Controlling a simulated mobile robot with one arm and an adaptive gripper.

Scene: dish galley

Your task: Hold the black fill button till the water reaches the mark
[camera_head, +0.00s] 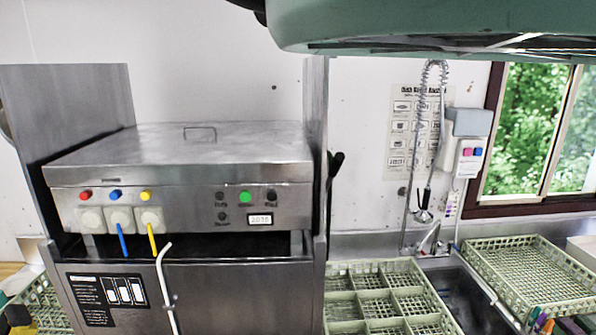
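The steel dish machine (180,150) stands at the left, with a row of buttons on its front panel. Black buttons sit at the right of the panel: an upper left one (221,196), a lower one (222,217) and an upper right one (271,195). A green button (246,197) is between the upper two. Their labels are too small to read surely, so I cannot tell which is fill. A small display (260,219) shows digits below. No water or water mark is clearly visible. My gripper is not in view, and nothing touches the buttons.
A bent pale pipe (166,285) rises before the machine. Green racks (375,290) and a sink (470,295) with a spray hose (424,190) lie right. The space before the panel looks clear.

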